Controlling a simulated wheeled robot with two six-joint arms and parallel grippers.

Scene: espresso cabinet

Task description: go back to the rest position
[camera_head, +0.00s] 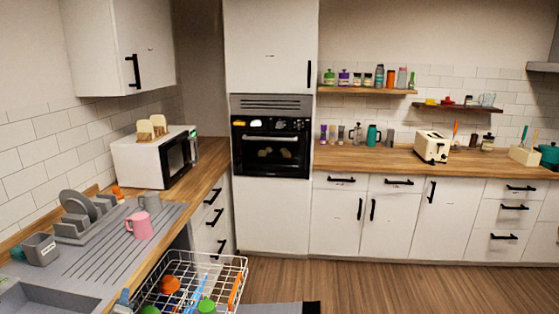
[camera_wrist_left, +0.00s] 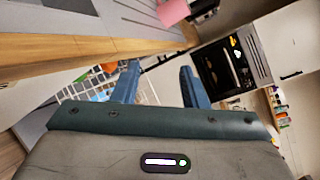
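My left gripper (camera_wrist_left: 158,78) shows in the left wrist view with its two blue fingers spread apart and nothing between them. Behind the fingers are the wire dish rack and the counter edge. In the head view only a small blue piece, seemingly of the left gripper (camera_head: 123,298), shows at the bottom left, beside the wire dish rack (camera_head: 240,262). My right gripper is in neither view.
The pulled-out rack holds several colourful items. A pink mug (camera_head: 139,226) stands on the grey drainboard (camera_head: 105,262) beside a plate holder (camera_head: 82,225). A white microwave (camera_head: 140,162) is farther back. The wooden floor (camera_head: 400,285) at the right is clear.

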